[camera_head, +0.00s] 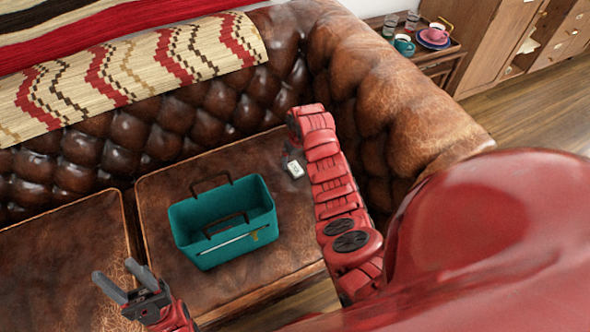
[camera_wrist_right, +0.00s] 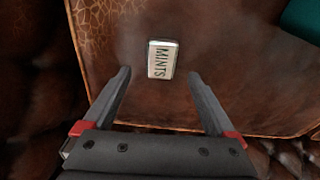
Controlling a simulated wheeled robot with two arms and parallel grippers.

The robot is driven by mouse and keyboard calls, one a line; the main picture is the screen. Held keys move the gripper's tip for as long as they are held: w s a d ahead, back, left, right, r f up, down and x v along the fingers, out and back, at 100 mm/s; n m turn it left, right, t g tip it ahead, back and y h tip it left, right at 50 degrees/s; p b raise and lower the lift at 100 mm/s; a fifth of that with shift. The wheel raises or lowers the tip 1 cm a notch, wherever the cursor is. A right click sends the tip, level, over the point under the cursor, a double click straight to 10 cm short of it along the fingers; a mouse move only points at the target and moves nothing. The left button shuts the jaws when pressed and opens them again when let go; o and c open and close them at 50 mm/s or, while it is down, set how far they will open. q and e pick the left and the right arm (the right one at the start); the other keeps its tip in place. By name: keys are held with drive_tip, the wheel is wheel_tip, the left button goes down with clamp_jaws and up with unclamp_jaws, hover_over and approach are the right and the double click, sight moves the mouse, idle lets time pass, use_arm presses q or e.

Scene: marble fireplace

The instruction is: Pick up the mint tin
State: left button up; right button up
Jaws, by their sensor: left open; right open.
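The mint tin (camera_head: 295,169) is a small pale rectangular tin on the brown leather seat cushion (camera_head: 155,195), just right of the teal caddy. In the right wrist view the tin (camera_wrist_right: 162,60) lies flat with "MINTS" facing up. My right gripper (camera_wrist_right: 159,75) is open and empty. Its fingertips show on either side of the tin's near end, with the tin mostly beyond them; the height gap is hard to judge. In the head view my right arm partly hides this gripper. My left gripper (camera_head: 114,270) is open and empty at the lower left, over the sofa's front.
The teal caddy (camera_head: 207,218) with dark handles stands on the same cushion. The tufted sofa back and arm (camera_head: 385,90) rise behind and right of the tin. A side table (camera_head: 440,62) with cups stands beyond the arm.

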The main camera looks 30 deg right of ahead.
sight(295, 168)
wheel_tip(295, 168, down, 4)
drive_tip(key=shift+w+f, duration=0.1)
drive_tip(key=shift+f, duration=0.15)
drive_tip(key=shift+c, duration=0.2)
drive_tip(key=c, duration=1.4)
